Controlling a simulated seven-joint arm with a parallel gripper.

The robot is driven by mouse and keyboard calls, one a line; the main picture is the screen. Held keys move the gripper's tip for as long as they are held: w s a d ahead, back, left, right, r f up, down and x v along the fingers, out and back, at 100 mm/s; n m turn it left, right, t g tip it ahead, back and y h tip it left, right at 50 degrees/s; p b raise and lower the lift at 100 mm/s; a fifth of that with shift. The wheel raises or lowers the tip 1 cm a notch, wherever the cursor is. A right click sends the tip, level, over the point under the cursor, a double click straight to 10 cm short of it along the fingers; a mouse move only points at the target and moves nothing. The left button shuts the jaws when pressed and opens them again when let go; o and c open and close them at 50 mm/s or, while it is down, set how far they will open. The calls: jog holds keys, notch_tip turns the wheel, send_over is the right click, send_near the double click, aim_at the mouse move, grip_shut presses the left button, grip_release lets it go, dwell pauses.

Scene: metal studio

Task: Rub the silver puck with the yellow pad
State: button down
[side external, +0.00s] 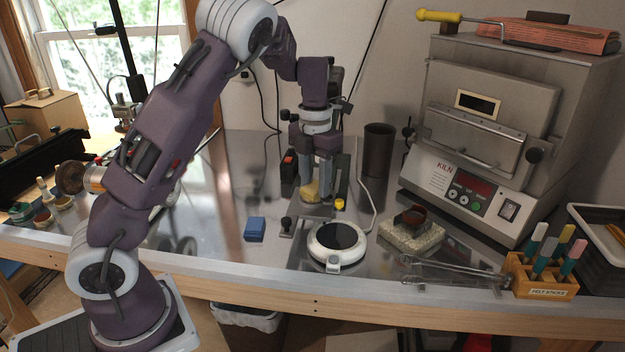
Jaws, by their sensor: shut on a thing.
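My gripper (318,180) points down over the middle of the metal bench. It is shut on the yellow pad (310,194), whose lower part shows below the fingers. The pad is just above or touching a flat grey metal plate (312,210); I cannot tell which. I cannot make out the silver puck for certain; it may be hidden under or behind the pad and the fingers.
A round white device (322,255) with a dark top stands in front of the plate. A blue block (254,230) lies to the left. A dark cylinder (378,150), a kiln (480,130), long tongs (450,262) and a stick holder (538,277) are to the right.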

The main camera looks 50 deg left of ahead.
notch_tip(320, 180, up, 9)
dwell(0.6)
dwell(0.3)
